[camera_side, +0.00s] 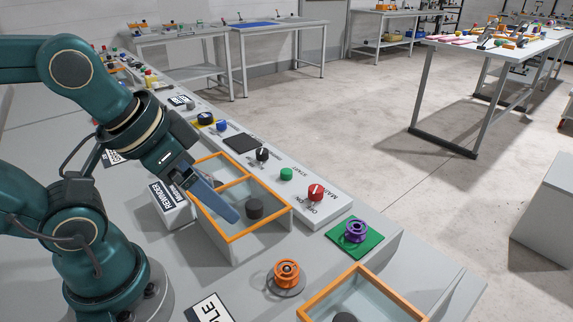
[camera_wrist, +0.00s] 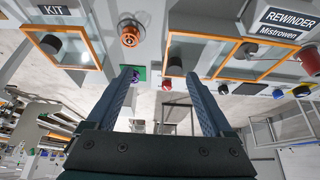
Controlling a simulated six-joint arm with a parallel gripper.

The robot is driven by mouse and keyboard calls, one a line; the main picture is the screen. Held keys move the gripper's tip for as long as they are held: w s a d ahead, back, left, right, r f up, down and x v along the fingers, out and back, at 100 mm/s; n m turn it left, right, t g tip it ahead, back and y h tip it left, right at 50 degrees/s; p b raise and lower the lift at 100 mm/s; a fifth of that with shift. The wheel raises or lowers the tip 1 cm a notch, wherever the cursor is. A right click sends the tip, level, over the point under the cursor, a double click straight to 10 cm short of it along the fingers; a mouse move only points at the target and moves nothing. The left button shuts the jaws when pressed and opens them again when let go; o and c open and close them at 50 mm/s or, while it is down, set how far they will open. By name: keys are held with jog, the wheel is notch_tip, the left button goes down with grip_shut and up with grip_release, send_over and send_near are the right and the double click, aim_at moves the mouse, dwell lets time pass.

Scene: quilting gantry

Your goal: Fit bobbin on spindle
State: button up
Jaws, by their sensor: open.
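A purple bobbin (camera_side: 356,230) stands upright on a green square pad (camera_side: 373,250) to the right of the bins; it also shows in the wrist view (camera_wrist: 135,76), partly behind a finger. An orange bobbin (camera_side: 287,270) stands on a round grey base (camera_side: 287,291), nearer the camera; it also shows in the wrist view (camera_wrist: 129,37). No bare spindle can be made out. My gripper (camera_side: 232,212) is open and empty, over the orange-rimmed bin (camera_side: 246,235). Its two fingers (camera_wrist: 157,76) are spread wide in the wrist view, apart from both bobbins.
The orange-rimmed bin holds a dark cylinder (camera_side: 254,208). A second orange-rimmed bin (camera_side: 362,270) is at the front. A control strip with a green button (camera_side: 286,174) and red knob (camera_side: 316,192) runs behind. The rewinder box (camera_side: 170,205) is left of the bin.

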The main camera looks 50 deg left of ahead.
jog(key=w+r+t, duration=0.2)
jog(key=w+r, duration=0.2)
jog(key=w, duration=0.3)
jog(key=m+g+h, duration=0.1)
jog(key=m+g, duration=0.2)
send_over(356, 222)
jog(key=s, duration=0.3)
notch_tip(356, 222, down, 13)
jog(key=shift+f, duration=0.15)
jog(key=shift+w+d+f, duration=0.15)
jog(key=shift+f, duration=0.5)
jog(key=shift+x, duration=2)
grip_shut()
